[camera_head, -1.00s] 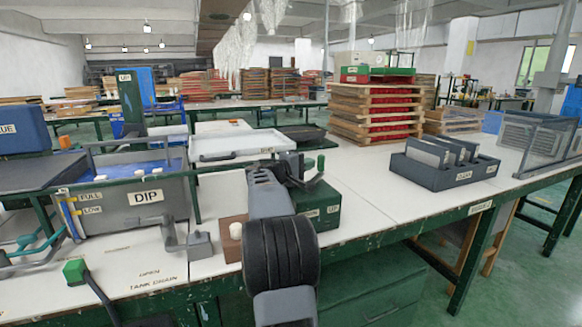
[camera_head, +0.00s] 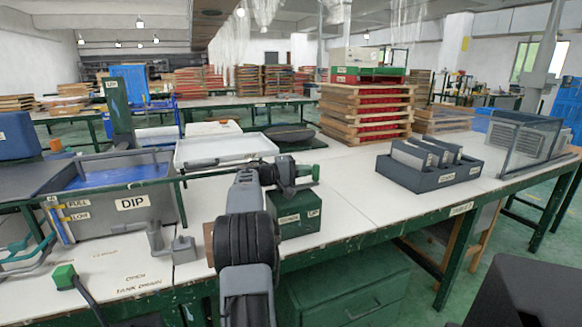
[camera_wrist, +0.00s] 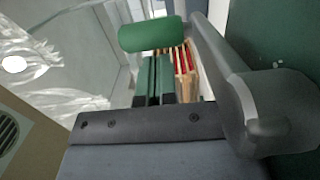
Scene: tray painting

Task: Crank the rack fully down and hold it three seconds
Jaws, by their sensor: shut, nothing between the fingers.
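The crank has a green handle (camera_head: 316,172) and stands above a green box (camera_head: 294,213) with white labels, one reading UP. In the wrist view, the green grip (camera_wrist: 152,34) lies just beyond my fingertips, and a grey crank arm (camera_wrist: 238,85) runs down the right. My gripper (camera_head: 290,174) is at the crank; in the wrist view its two fingers (camera_wrist: 154,78) are together and empty. Contact with the grip cannot be told. The grey DIP tank (camera_head: 92,205) stands at left with blue liquid (camera_head: 110,176). The rack cannot be made out clearly.
A white tray (camera_head: 226,163) lies behind the tank and my arm. A dark slotted holder (camera_head: 428,180) with panels and a stack of wooden frames (camera_head: 366,112) stand to the right.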

